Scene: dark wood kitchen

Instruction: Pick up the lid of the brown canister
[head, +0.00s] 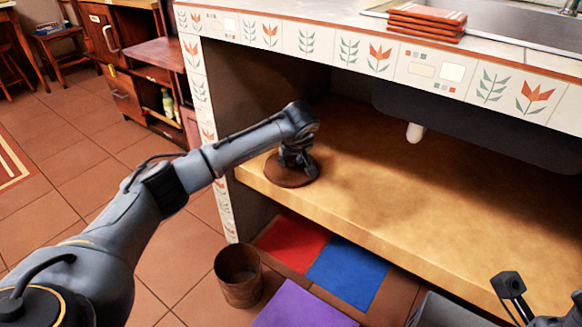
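A round brown wooden lid (285,180) lies at the left front edge of the tan shelf under the counter. My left gripper (296,163) points down over the lid, its fingers at the lid's top. The fingers are dark and small, so I cannot tell whether they are closed on it. A brown canister (238,287) stands upright on the floor below, in front of the shelf, with its top open. My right gripper (510,290) shows only in part at the bottom right corner, away from the lid. Its opening cannot be made out.
The tan shelf (430,205) is otherwise clear, with the dark sink underside (470,125) and a white drain stub (415,132) above it. A tiled side wall (207,125) stands left of the lid. Red (292,242), blue (347,272) and purple (300,308) squares lie below.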

